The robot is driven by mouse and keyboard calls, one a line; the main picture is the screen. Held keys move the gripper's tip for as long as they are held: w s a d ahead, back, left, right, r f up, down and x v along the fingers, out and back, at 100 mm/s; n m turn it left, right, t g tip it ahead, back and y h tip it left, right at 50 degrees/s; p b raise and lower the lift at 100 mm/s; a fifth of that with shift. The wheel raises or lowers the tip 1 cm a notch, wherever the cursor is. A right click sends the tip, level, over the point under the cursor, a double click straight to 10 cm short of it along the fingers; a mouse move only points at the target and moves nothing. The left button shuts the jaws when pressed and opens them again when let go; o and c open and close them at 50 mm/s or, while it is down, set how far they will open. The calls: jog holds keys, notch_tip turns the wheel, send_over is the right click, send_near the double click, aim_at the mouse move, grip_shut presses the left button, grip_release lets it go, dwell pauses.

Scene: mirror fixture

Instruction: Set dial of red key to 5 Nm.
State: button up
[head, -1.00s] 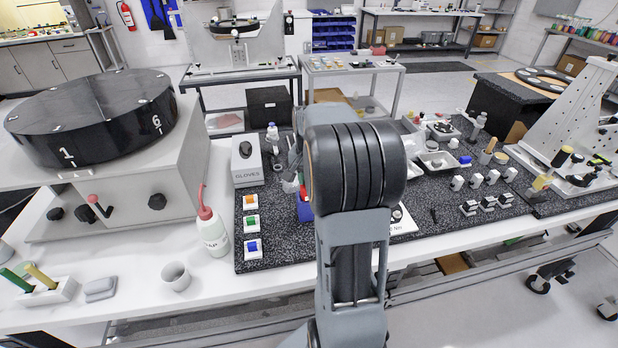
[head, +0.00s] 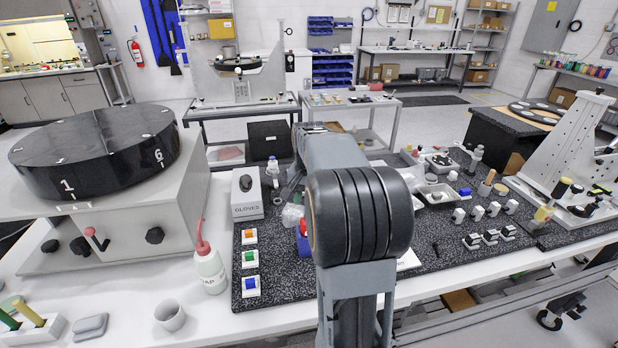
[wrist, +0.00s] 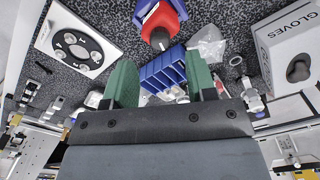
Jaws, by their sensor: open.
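In the wrist view, the two green fingers of my gripper (wrist: 161,87) are apart with nothing held between them. A red tool with a dark tip (wrist: 160,18), perhaps the red key, sits in a blue holder at the top, beyond the fingers. No dial marks can be read on it. In the head view, a red and blue thing (head: 302,240) shows partly behind my arm, which hides the gripper there. A white plate with a black ring (wrist: 75,42) lies at upper left in the wrist view.
A blue slotted rack (wrist: 165,72) lies between the fingers' lines of sight. A clear bag (wrist: 208,46) and the GLOVES box (wrist: 288,48) are to the right. Small switches (head: 250,258) and a wash bottle (head: 208,262) stand left of my arm in the head view.

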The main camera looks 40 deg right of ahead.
notch_tip(320, 180, up, 9)
dwell(0.3)
